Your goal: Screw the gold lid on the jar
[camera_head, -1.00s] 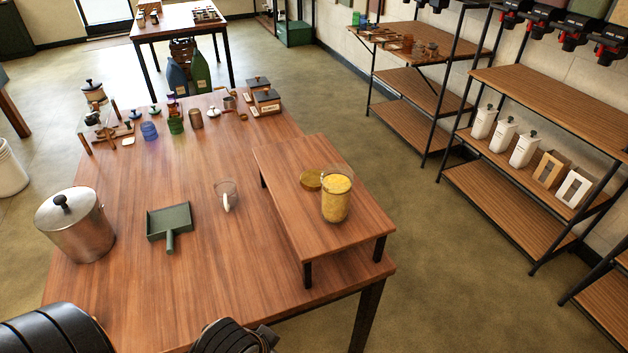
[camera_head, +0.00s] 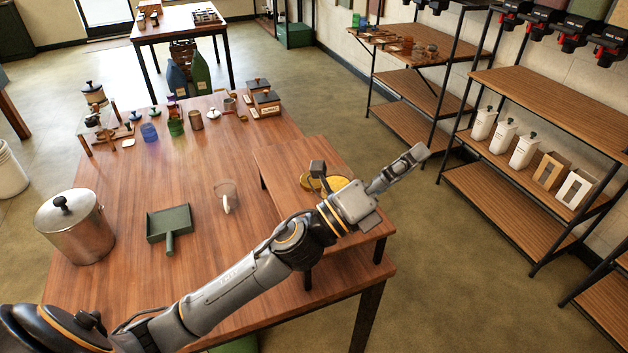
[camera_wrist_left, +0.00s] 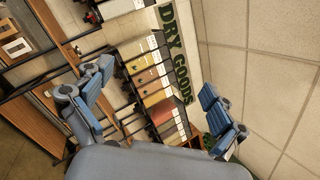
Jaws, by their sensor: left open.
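The jar (camera_head: 337,183), filled with yellow grains, stands on the small raised wooden stand (camera_head: 280,160). My left gripper hides most of it. The flat gold lid (camera_head: 308,184) lies on the stand just left of the jar, apart from it and partly covered by a finger. My right gripper is not in view.
On the table, a lidded metal pot (camera_head: 78,228), a green dustpan (camera_head: 169,226) and a clear cup (camera_head: 226,197) stand left of the stand. Several small jars and boxes line the far end. Shelves (camera_head: 535,115) with white containers stand at the right, across open floor.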

